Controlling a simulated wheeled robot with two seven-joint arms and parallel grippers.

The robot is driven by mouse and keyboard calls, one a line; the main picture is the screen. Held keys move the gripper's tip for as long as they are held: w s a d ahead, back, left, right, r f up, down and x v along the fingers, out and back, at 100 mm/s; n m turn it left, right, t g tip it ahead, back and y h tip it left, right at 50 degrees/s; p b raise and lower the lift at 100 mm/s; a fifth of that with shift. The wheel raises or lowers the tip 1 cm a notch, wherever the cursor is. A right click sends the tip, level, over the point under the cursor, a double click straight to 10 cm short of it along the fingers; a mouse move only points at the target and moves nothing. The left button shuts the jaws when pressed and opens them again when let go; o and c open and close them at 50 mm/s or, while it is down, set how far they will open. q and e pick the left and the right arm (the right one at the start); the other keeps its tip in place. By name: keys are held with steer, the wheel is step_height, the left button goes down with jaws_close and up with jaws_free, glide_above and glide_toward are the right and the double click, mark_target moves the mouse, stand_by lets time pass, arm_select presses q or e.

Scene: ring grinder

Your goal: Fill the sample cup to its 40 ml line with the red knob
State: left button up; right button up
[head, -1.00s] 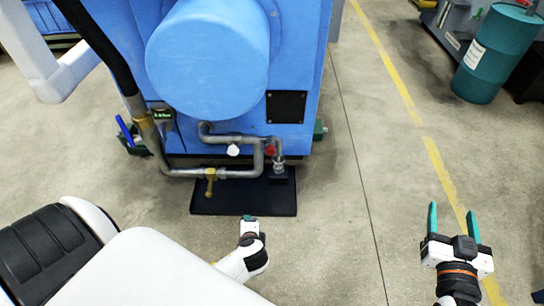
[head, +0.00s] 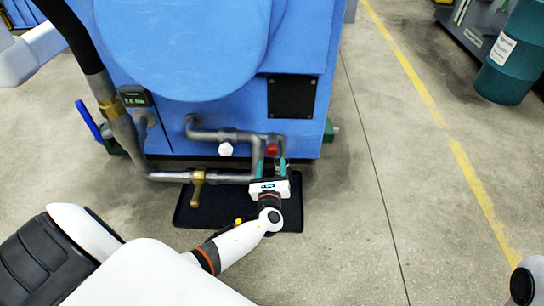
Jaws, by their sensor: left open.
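The red knob (head: 272,150) sits on the grey pipework at the front of the blue machine. My left gripper (head: 270,168) is open, with its teal fingers pointing at the machine. In the picture the red knob shows between and just beyond the fingertips; I cannot tell whether they touch it. My right gripper is out of view; only part of my right arm shows at the lower right.
The blue machine (head: 225,120) stands behind. The floor to the right is clear up to a teal drum (head: 512,55).

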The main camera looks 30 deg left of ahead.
mark_target(272, 154)
arm_select(q)
steer(key=b+x, duration=0.2)
steer(key=x, duration=0.4)
steer(key=shift+c, duration=0.3)
steer(key=c, duration=0.9)
